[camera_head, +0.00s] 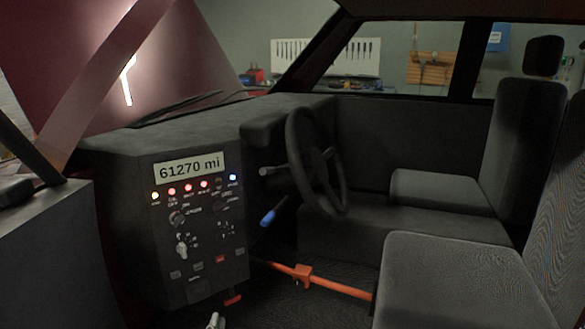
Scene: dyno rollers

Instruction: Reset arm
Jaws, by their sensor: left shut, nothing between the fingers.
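My right gripper is not in view.
The console has a display reading 61270 mi (190,167), lights and knobs. A small red lever (233,299) sits at its foot. The steering wheel (318,165) and seats (450,280) stand to the right. A dark panel (45,250) fills the lower left.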

